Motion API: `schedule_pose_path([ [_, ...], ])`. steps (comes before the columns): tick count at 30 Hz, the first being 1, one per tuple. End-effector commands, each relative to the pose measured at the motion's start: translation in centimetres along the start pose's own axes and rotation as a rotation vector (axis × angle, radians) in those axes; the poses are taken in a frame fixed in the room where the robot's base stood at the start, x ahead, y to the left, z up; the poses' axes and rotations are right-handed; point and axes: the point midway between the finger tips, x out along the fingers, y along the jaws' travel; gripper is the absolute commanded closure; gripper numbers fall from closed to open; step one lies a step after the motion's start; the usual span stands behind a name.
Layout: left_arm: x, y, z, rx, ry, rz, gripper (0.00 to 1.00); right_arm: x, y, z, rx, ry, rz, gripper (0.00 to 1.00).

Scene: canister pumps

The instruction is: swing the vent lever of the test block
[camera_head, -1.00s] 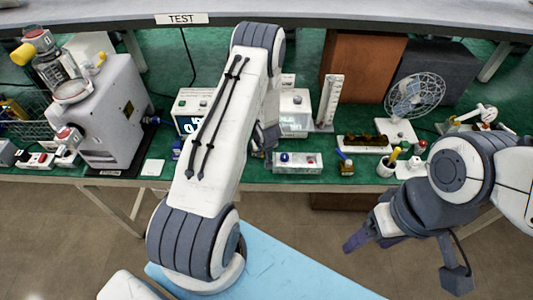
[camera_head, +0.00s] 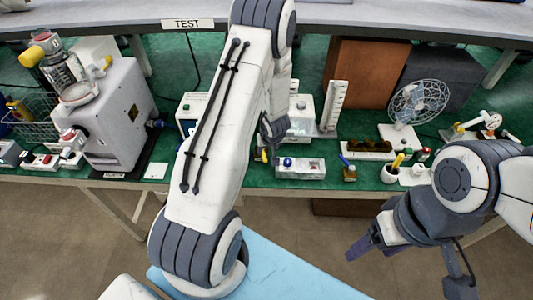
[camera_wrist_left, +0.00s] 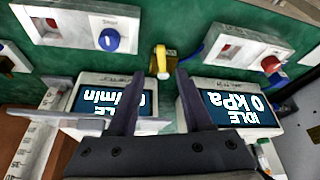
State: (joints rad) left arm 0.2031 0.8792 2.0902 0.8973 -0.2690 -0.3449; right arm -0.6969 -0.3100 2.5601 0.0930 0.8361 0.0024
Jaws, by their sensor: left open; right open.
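A small yellow lever (camera_wrist_left: 161,58) on a pale base stands on the green bench top in the left wrist view, ahead of and between my left fingertips. A bit of yellow also shows in the head view (camera_head: 264,155), beside my left gripper (camera_head: 270,135). I take it for the vent lever; the test block's body is not clearly visible. My left gripper (camera_wrist_left: 155,82) is open and points at the lever; I see no contact. My right gripper (camera_head: 365,247) is open and empty, in front of the bench at right.
A white panel with a blue knob (camera_head: 300,168) sits right of the left gripper. Two display boxes reading IDLE, 0 kPa (camera_wrist_left: 238,108) and a flow unit (camera_wrist_left: 92,100), flank the fingers. A grey pump (camera_head: 115,115) stands left, a fan (camera_head: 418,98) right.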

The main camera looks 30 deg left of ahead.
Motion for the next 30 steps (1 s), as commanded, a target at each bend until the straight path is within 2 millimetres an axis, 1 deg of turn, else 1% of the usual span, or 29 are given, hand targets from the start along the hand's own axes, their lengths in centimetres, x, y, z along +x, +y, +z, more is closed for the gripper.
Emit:
schedule_pose_path([
  [1, -1.0, 0.1, -0.1, 0.001, 0.001, 0.001, 0.5, -0.3, 0.0, 0.0, 0.0, 0.0, 0.0, 0.28],
  [5, -2.1, 0.1, -0.1, 0.001, 0.001, 0.0, 0.5, -0.5, 0.0, 0.0, -0.001, 0.0, 0.0, 0.28],
  [14, -2.4, 0.0, -0.1, 0.0, 0.0, -0.001, 0.5, -0.5, 0.0, 0.0, -0.001, 0.0, 0.0, 0.28],
  [15, -2.4, 0.0, -0.1, 0.0, 0.001, -0.001, 0.54, -0.5, 0.0, 0.0, -0.001, 0.0, 0.0, 0.28],
  [17, -2.5, 0.2, 0.0, 0.004, 0.0, 0.004, 0.77, -0.5, 0.0, 0.0, -0.001, 0.0, 0.0, 0.28],
  [18, -2.8, 0.7, 0.0, 0.013, -0.001, 0.014, 0.92, -0.4, 0.0, 0.0, -0.001, 0.0, 0.0, 0.28],
  [19, -3.2, 1.3, 0.1, 0.026, -0.002, 0.029, 1.0, -0.3, 0.0, 0.0, -0.001, 0.0, 0.0, 0.28],
  [20, -3.8, 2.1, 0.4, 0.042, -0.008, 0.048, 1.0, -0.2, 0.0, 0.0, -0.001, 0.0, 0.0, 0.28],
  [23, -7.2, 6.2, 2.2, 0.144, -0.036, 0.152, 1.0, 0.3, 0.0, 0.0, -0.001, 0.0, 0.0, 0.28],
  [24, -9.2, 8.2, 3.6, 0.205, -0.059, 0.206, 1.0, 0.7, 0.1, 0.0, -0.001, 0.0, 0.0, 0.28],
  [25, -11.0, 9.7, 4.8, 0.259, -0.076, 0.25, 1.0, 0.9, 0.1, 0.1, -0.001, 0.0, 0.0, 0.28],
  [26, -12.9, 11.0, 6.4, 0.319, -0.1, 0.291, 1.0, 1.2, 0.1, 0.1, -0.001, 0.0, 0.0, 0.28],
  [27, -15.6, 12.4, 8.8, 0.406, -0.132, 0.343, 1.0, 1.5, 0.1, 0.1, -0.001, 0.0, 0.0, 0.28],
  [29, -19.6, 13.4, 12.5, 0.545, -0.181, 0.407, 1.0, 2.1, 0.1, 0.1, -0.001, 0.0, 0.0, 0.28],
  [30, -22.1, 13.4, 15.1, 0.639, -0.214, 0.438, 1.0, 2.4, 0.2, 0.1, -0.001, 0.0, 0.0, 0.28],
])
